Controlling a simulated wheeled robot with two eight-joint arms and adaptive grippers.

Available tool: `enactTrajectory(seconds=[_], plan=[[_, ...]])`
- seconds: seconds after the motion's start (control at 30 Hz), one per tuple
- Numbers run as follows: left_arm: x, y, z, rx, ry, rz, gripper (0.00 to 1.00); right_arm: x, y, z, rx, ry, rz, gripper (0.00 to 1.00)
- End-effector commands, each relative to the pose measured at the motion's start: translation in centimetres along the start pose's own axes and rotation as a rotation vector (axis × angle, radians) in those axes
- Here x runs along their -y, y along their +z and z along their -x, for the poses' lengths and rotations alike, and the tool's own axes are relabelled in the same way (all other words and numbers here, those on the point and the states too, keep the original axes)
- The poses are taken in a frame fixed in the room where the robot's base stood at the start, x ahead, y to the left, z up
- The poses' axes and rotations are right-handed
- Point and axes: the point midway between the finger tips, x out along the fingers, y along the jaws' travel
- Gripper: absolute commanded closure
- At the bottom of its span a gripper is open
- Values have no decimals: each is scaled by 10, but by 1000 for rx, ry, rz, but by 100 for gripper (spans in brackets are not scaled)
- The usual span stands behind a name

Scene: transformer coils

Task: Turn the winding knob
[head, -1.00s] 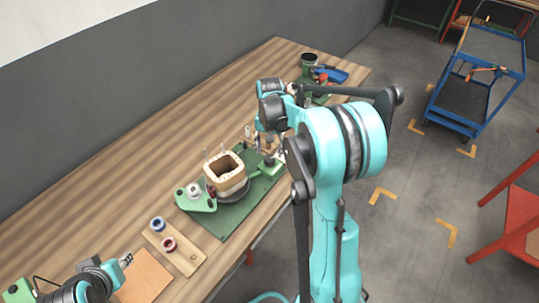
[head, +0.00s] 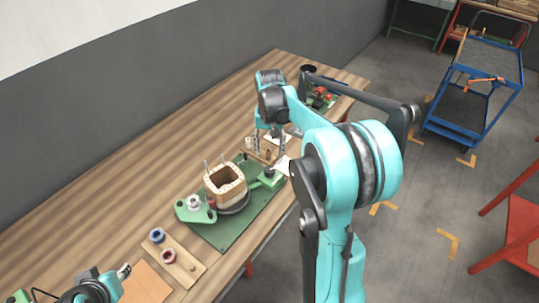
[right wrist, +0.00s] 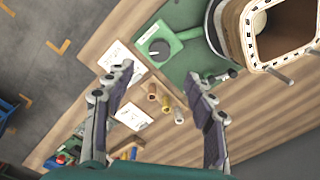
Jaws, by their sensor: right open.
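The winding knob (right wrist: 159,48) is a dark round knob on a small green box (right wrist: 172,42) in the right wrist view. In the head view the knob (head: 269,173) is at the right end of the green mat (head: 240,222), beside the square wooden coil former (head: 212,190). My right gripper (right wrist: 160,80) is open and empty, its fingers spread apart above the table, with the knob seen beyond the gap between them and apart from them. In the head view my right gripper (head: 269,146) points down behind the knob. My left gripper (head: 123,272) is small at the lower left; its jaws are unclear.
Small wooden pegs (right wrist: 165,103) on a board and white paper cards (right wrist: 133,118) lie near the knob. A green bracket (head: 195,209) and a board with blue and red spools (head: 184,266) lie to the left. Bare tabletop lies behind the mat.

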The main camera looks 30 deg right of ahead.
Motion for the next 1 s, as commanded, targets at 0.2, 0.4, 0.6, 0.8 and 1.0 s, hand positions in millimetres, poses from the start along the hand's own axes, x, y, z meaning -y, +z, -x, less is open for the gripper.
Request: enactTrajectory(seconds=[0.2,0.4,0.6,0.8,1.0], plan=[[0,-4,6,0,0,0,66,0,0,-26,0,0,309,45],[0,1,-2,0,0,0,66,0,0,-52,0,0,349,45],[0,8,-11,0,0,0,66,0,0,-86,0,0,347,45],[0,11,-16,0,0,0,66,0,1,-105,0,0,346,45],[0,11,-16,0,0,0,66,0,1,-107,0,0,345,45]])
